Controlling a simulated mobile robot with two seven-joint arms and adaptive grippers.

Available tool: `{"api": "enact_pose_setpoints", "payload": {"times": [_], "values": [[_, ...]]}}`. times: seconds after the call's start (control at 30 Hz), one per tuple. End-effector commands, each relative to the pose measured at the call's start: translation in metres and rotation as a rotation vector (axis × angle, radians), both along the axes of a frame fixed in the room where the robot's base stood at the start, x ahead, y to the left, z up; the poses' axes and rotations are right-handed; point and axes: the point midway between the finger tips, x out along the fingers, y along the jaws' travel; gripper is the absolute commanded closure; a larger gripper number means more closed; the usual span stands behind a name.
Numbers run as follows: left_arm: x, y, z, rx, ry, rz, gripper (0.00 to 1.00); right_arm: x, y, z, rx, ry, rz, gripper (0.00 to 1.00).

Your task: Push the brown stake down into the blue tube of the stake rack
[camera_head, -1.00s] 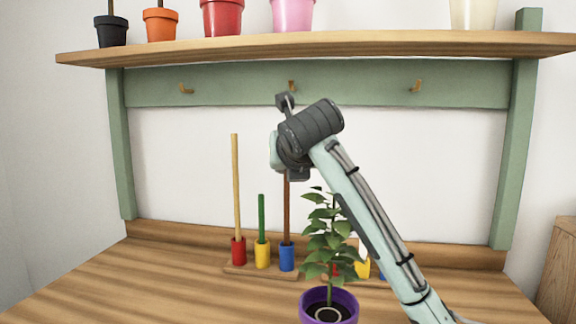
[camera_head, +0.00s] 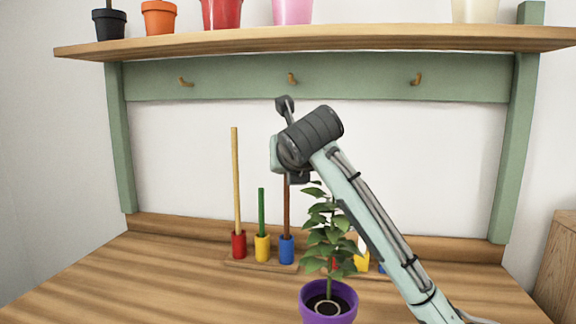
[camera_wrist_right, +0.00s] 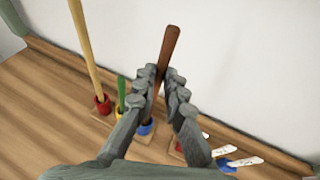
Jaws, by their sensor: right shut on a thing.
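The brown stake (camera_head: 286,208) stands upright with its lower end in the blue tube (camera_head: 287,250) of the stake rack (camera_head: 238,263). My right gripper (camera_head: 297,178) is at the stake's upper part in the head view, mostly hidden by my own wrist. In the right wrist view, the fingers of my right gripper (camera_wrist_right: 165,83) are shut around the brown stake (camera_wrist_right: 171,45), whose top sticks out past them. The blue tube (camera_wrist_right: 147,127) shows below the fingers there. How deep the stake sits is hidden. My left gripper is not in view.
A tall tan stake (camera_head: 236,180) stands in the red tube and a short green stake (camera_head: 261,212) in the yellow tube. A plant in a purple pot (camera_head: 328,308) stands in front, partly hiding a second rack with white labels (camera_wrist_right: 221,151). Bare table lies left.

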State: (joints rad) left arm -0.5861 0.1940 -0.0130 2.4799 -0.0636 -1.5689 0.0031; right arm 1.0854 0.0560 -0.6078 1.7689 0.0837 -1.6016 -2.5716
Motion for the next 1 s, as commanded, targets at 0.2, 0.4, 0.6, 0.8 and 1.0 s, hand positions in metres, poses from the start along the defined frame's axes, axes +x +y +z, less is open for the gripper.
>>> {"api": "enact_pose_setpoints", "payload": {"times": [0.2, 0.4, 0.6, 0.8, 1.0], "values": [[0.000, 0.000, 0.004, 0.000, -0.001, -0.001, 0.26, 0.000, 0.000, -0.006, -0.002, -0.001, 0.001, 1.00], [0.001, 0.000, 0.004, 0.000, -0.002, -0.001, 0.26, 0.000, 0.000, -0.009, 0.000, 0.000, 0.001, 1.00], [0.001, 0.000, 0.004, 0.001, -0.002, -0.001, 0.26, 0.000, 0.000, -0.009, 0.000, 0.000, 0.001, 1.00], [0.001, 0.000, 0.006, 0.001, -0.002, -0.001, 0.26, 0.000, 0.000, -0.011, -0.001, 0.001, 0.000, 1.00], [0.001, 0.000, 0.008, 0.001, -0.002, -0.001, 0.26, 0.000, 0.000, -0.017, -0.002, 0.001, 0.001, 1.00]]}}
